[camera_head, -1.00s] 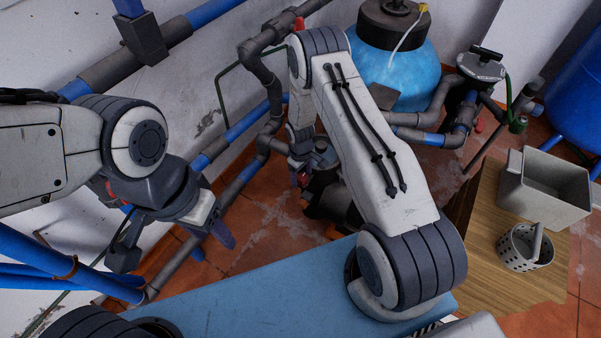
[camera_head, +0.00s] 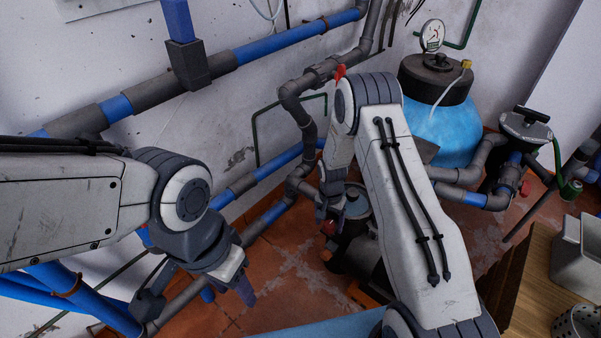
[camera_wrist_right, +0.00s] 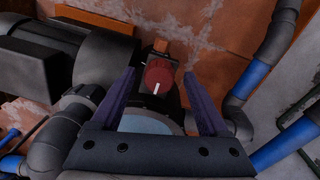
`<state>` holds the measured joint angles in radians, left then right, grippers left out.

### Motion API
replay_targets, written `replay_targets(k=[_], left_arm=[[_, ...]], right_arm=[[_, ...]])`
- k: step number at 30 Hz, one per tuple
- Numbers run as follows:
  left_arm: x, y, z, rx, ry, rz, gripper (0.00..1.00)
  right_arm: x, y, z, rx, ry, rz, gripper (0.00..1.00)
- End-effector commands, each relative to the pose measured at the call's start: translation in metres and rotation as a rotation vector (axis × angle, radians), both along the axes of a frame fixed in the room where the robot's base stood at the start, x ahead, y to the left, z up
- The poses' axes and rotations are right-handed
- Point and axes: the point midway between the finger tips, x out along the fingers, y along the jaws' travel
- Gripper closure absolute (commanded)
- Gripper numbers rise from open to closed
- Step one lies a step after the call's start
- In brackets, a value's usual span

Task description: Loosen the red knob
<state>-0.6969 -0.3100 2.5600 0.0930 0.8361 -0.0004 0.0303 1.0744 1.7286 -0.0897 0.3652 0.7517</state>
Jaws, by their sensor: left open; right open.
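The red knob (camera_wrist_right: 157,77) is round with a white line on its face, in the right wrist view. My right gripper (camera_wrist_right: 158,74) is open, its two purple fingers either side of the knob in that picture. I cannot tell whether they reach down around it; no contact shows. In the head view my right gripper (camera_head: 332,212) is small and partly hidden beside the dark pump, and I cannot make out the knob clearly. My left gripper (camera_head: 198,296) is open and empty at the lower left, away from the knob.
Grey and blue pipes (camera_head: 290,40) run along the wall. A blue tank (camera_head: 445,130) with a gauge (camera_head: 432,35) stands behind my right arm. A wooden table (camera_head: 535,290) with a grey bin (camera_head: 580,255) is at the right. A dark motor (camera_wrist_right: 75,60) lies beside the knob.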

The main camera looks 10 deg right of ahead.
Motion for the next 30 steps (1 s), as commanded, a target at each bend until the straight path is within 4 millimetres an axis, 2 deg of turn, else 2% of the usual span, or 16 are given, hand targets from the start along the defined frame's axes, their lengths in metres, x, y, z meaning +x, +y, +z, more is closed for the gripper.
replay_targets(k=[1,11,13,15,27,30], left_arm=[[0.000,0.000,-0.011,0.000,0.000,0.000,0.50],[0.000,0.000,-0.051,0.000,0.000,0.000,0.50],[0.000,0.000,-0.037,0.001,0.001,0.000,0.50],[0.000,0.000,-0.030,0.000,0.000,0.000,0.50],[0.000,0.000,-0.004,0.000,0.000,0.000,0.50],[0.000,0.000,0.006,0.000,0.000,0.000,0.50]], right_arm=[[0.001,0.000,-0.005,0.000,-0.003,-0.073,0.22],[0.002,0.000,-0.006,0.001,-0.002,-0.569,0.22],[0.003,0.000,0.018,0.001,-0.005,-0.587,0.22],[0.003,0.000,0.033,0.001,-0.003,-0.585,0.22],[0.006,0.001,0.113,0.001,-0.003,-0.582,0.22],[0.001,0.012,0.131,0.004,-0.003,-0.525,0.22]])
